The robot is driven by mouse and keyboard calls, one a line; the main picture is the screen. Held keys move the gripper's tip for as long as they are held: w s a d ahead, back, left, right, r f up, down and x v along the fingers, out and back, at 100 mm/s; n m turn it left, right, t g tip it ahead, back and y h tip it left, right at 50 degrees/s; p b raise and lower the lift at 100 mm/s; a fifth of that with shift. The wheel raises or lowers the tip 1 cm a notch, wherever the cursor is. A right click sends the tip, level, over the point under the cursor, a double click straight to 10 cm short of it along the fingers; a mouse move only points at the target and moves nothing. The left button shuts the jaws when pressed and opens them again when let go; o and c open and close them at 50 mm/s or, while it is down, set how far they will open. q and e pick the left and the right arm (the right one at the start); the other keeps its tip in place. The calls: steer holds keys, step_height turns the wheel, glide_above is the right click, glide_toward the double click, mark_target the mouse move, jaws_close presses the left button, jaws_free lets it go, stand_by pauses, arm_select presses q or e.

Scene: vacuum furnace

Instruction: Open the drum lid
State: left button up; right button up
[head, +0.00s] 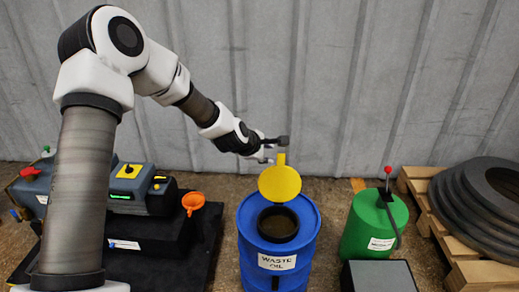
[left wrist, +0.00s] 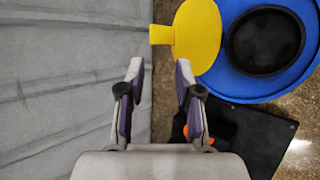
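The blue drum (head: 281,268) labelled "WASTE OIL" stands on the floor, and its top shows in the left wrist view (left wrist: 222,72). Its yellow lid (head: 280,184) stands raised at the far side of the dark round opening (head: 278,222), with its tab (head: 281,159) pointing up. In the left wrist view the lid (left wrist: 197,38) lies beside the opening (left wrist: 265,41), its tab (left wrist: 160,35) ahead of my fingertips. My left gripper (head: 275,147) is open and empty, just above the tab. In the left wrist view a gap shows between its fingers (left wrist: 160,70). My right gripper is not in view.
A green can (head: 368,228) with a red-knobbed lever stands right of the drum, behind a grey box (head: 380,277). A pallet with black hoses (head: 484,200) is far right. An orange funnel (head: 193,202) and a pump unit are left. A corrugated wall (head: 330,80) rises close behind.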

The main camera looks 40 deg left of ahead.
arm_select(q)
steer(key=v, duration=0.7)
steer(key=shift+s, duration=0.2)
steer(key=shift+r, duration=0.1)
steer(key=s+d+f+m+g, duration=0.2)
steer(key=s+f, duration=0.3)
steer(key=f, duration=0.4)
steer(key=s+d+f+m+g, duration=0.1)
steer(key=s+d+f+g, duration=0.2)
steer(key=f, duration=0.6)
steer(key=s+d+f+m+g, duration=0.1)
steer(key=s+f+m+g, duration=0.1)
steer(key=s+f, duration=0.5)
steer(key=s+d+f+m+g, duration=0.2)
steer(key=s+d+f+m, duration=0.25)
steer(key=s+m, duration=0.4)
steer(key=s+d+f+m+g, duration=0.1)
steer(key=s+d+f+m, duration=0.2)
steer(key=s+f+m, duration=0.55)
step_height(320, 180, up, 31)
steer(key=s+d+p, duration=0.1)
steer(key=p, duration=2.7)
